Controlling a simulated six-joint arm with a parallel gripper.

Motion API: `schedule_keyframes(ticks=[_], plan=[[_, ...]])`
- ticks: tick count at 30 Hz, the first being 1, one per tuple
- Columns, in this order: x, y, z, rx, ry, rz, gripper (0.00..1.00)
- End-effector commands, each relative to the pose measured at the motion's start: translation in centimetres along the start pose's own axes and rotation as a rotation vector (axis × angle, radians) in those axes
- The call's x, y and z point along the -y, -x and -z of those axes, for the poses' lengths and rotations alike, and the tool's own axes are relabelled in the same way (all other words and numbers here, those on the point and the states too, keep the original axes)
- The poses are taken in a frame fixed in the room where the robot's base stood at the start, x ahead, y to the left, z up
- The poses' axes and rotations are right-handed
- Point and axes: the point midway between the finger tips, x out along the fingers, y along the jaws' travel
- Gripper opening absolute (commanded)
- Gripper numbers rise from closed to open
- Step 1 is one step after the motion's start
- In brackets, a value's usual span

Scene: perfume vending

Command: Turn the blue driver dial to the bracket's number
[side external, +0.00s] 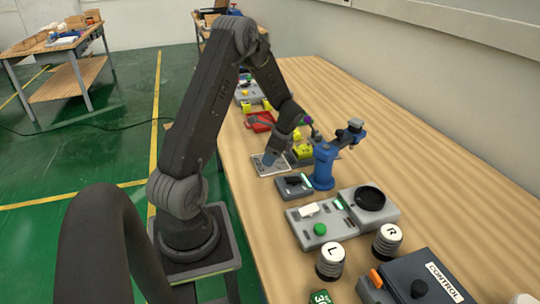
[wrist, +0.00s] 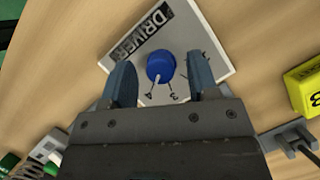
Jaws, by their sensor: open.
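The blue driver dial (wrist: 160,67) sits on a pale plate (wrist: 205,30) with a black DRIVER label, seen in the wrist view. Numbers and short tick lines surround the dial; a 4 shows below it, and other marks are partly hidden by my fingers. A pale mark shows on the dial's lower left edge. My gripper (wrist: 161,82) is open, with one blue finger on each side of the dial, apart from it. In the side view my gripper (side external: 269,158) is low over the plate (side external: 268,170), and the dial is hidden. A yellow block (wrist: 304,85) at the right bears what looks like a 3.
A blue stand (side external: 324,165) rises to the right of my gripper, close by. Yellow blocks (side external: 303,152) and a red tray (side external: 260,121) lie behind. A grey panel with a black bowl (side external: 369,198) and L and R knobs stand in front.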

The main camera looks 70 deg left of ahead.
Motion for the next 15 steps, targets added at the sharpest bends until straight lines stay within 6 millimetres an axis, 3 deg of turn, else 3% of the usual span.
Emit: schedule_keyframes(ticks=[8,15], plan=[[0.00,-0.15,-0.01,0.000,0.000,0.000,0.54],[0.00,-0.12,-0.01,0.000,0.000,0.000,0.31]])
